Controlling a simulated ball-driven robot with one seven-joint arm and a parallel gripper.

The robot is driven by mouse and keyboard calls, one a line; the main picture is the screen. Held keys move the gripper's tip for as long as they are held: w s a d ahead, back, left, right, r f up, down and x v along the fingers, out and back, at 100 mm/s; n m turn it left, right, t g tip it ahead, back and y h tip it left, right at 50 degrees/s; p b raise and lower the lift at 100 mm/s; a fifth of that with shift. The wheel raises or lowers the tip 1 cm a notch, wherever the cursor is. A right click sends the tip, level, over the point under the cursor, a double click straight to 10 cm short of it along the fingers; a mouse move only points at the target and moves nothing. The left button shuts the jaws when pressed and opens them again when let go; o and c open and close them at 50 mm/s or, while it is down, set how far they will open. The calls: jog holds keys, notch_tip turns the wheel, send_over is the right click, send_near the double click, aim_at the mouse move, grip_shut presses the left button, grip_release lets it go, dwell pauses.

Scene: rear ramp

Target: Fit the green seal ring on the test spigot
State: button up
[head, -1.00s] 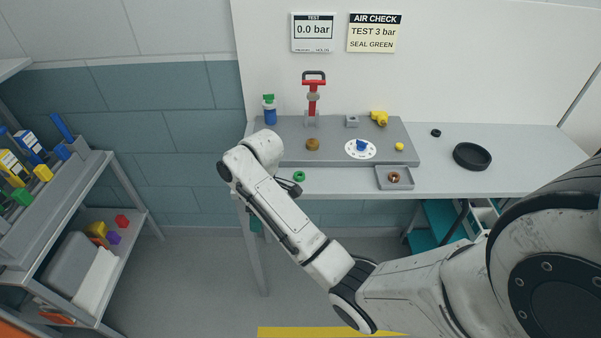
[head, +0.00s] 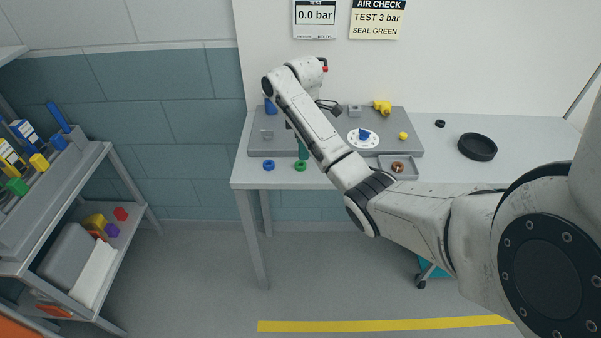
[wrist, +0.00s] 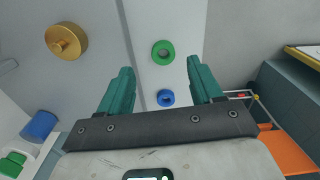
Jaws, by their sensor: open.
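The green seal ring (head: 300,165) lies flat on the bench's front strip, right of a blue ring (head: 268,165). In the wrist view, the green ring (wrist: 162,52) shows beyond the fingertips and the blue ring (wrist: 166,97) shows between the fingers. My gripper (wrist: 163,78) is open and empty, with teal fingers. In the head view, a teal finger of my gripper (head: 303,152) shows just above the green ring, apart from it as far as I can tell. A round brass piece with a central stub (wrist: 66,41), perhaps the test spigot, stands at upper left; my arm hides it in the head view.
A tray (head: 411,173) with a copper-coloured ring is at right. A black dish (head: 477,147) sits farther right. A shelf (head: 92,160) stands left.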

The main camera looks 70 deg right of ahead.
aim_at(300, 166)
notch_tip(300, 166, down, 2)
jog(key=shift+a+f+b, duration=0.1)
jog(key=shift+f+b, duration=0.1)
jog(key=shift+b, duration=0.35)
jog(key=shift+f+p, duration=0.3)
jog(key=shift+f, duration=0.05)
jog(key=shift+a+f, duration=0.1)
jog(key=shift+f, duration=1.35)
jog(key=c, duration=1.1)
jog(key=shift+r, duration=0.1)
